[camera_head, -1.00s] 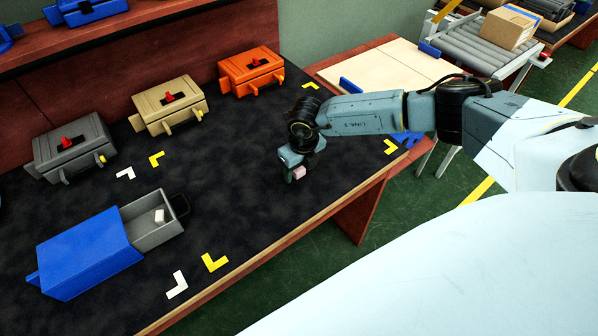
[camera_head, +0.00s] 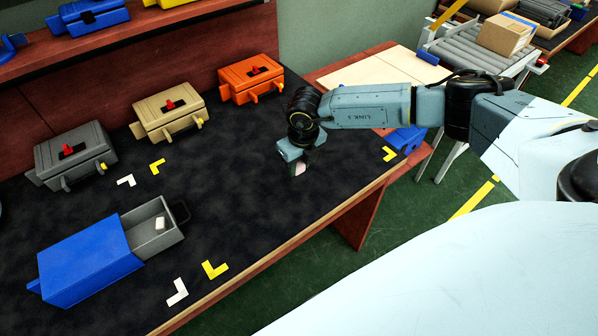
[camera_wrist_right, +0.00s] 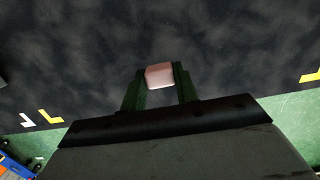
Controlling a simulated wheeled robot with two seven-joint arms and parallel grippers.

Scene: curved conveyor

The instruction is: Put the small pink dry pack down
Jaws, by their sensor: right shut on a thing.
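The small pink dry pack (camera_wrist_right: 159,76) is a pale pink block between the fingers of my right gripper (camera_wrist_right: 160,84) in the right wrist view. In the head view the pack (camera_head: 299,169) shows as a small pale patch at the tips of the right gripper (camera_head: 298,168), over the dark table mat (camera_head: 240,190). The right gripper is shut on it. I cannot tell whether the pack touches the mat. My left gripper is not in view.
A blue box (camera_head: 85,262) with an open grey drawer (camera_head: 152,234) holding a small white block (camera_head: 160,223) sits at the left. Grey (camera_head: 75,152), tan (camera_head: 170,112) and orange (camera_head: 250,78) boxes line the back. The mat around the gripper is clear.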

